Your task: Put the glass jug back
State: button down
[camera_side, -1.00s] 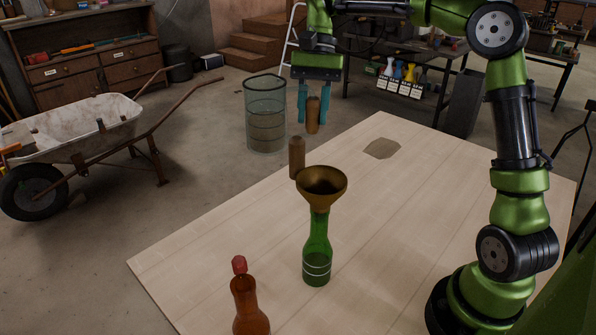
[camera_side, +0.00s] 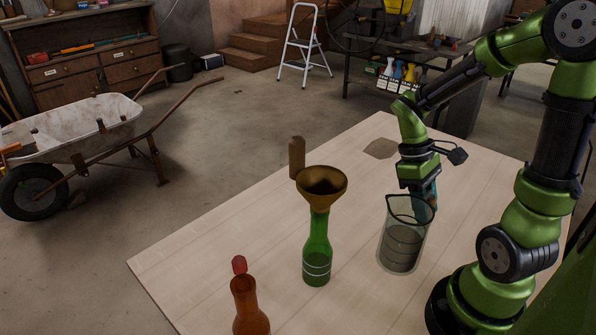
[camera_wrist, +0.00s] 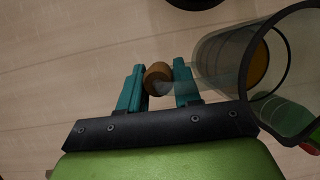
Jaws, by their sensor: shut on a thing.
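The clear glass jug (camera_side: 402,245) has dark ring marks and a dark-rimmed open top. It is upright, or nearly so, at the right of the table in the side view; I cannot tell whether its base touches the wood. Its open mouth shows at the right of the wrist view (camera_wrist: 283,75). My gripper (camera_side: 426,200) is behind the jug, partly hidden by it. In the wrist view its teal fingers (camera_wrist: 160,85) are shut on the jug's brown handle (camera_wrist: 157,74). A darker tan many-sided patch (camera_side: 382,148) lies bare near the table's far edge.
A green bottle (camera_side: 317,255) with a brown funnel (camera_side: 322,186) in its neck stands mid-table. The funnel has an upright brown handle (camera_side: 297,157). An orange-brown bottle with a red top (camera_side: 248,305) stands at the front left. The wood table (camera_side: 220,255) is otherwise clear.

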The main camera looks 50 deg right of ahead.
jog(key=shift+w+d+f, duration=0.85)
jog(key=shift+w+d, duration=0.4)
jog(key=shift+w, duration=1.15)
jog(key=shift+w+d+f, duration=0.8)
jog(key=shift+w+d, duration=0.45)
jog(key=shift+w, duration=1.15)
jog(key=shift+w+d+f, duration=0.85)
jog(key=shift+w+d, duration=0.4)
jog(key=shift+w, duration=1.15)
jog(key=shift+f, duration=0.1)
jog(key=c, duration=0.8)
grip_release()
jog(key=v, duration=1.2)
jog(key=x, duration=1.2)
